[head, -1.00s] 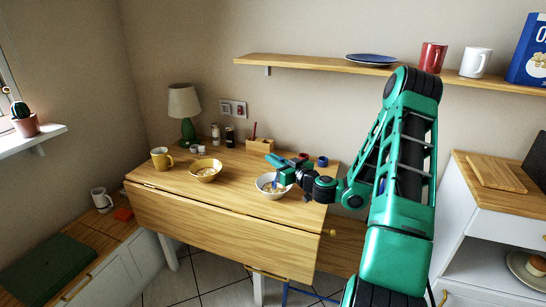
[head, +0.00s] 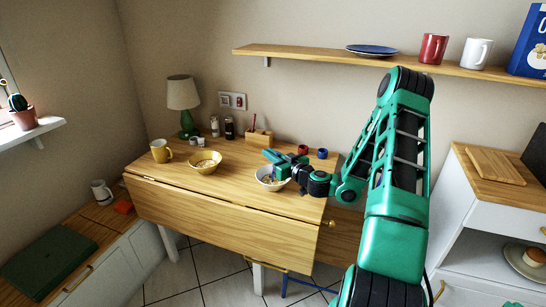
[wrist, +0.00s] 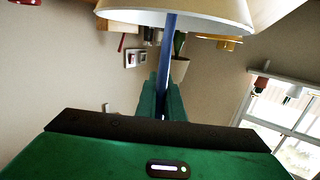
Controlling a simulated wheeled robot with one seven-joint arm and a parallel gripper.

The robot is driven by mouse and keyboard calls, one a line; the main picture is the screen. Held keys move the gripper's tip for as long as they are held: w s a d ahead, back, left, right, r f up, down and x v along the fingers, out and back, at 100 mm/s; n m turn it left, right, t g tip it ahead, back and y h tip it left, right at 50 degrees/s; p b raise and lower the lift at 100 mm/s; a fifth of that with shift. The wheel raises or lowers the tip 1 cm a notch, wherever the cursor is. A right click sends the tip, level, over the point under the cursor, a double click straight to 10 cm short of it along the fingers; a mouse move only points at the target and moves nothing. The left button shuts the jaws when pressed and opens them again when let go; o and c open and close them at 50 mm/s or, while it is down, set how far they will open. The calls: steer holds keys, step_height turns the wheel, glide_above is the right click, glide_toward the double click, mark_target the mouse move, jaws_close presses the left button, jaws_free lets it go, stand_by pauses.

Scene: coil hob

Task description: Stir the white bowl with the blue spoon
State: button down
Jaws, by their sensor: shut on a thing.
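The white bowl (head: 266,185) stands near the right front of the wooden table, with pale food in it. It also shows, upside down, at the top of the wrist view (wrist: 180,14). My gripper (head: 276,163) is just above the bowl, at its back right. In the wrist view my gripper (wrist: 162,105) is shut on the blue spoon (wrist: 168,48). The spoon's handle runs from between the fingers toward the bowl. Its lower end is hidden by the bowl wall in the wrist view and too small to make out in the head view.
Behind are a lamp (head: 184,95), shakers, a wooden holder (head: 259,138), and red (head: 303,150) and blue (head: 322,154) small items. A shelf hangs above.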

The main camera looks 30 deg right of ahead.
steer(key=shift+s, duration=0.6)
stand_by(0.6)
steer(key=shift+s+d, duration=0.1)
stand_by(0.4)
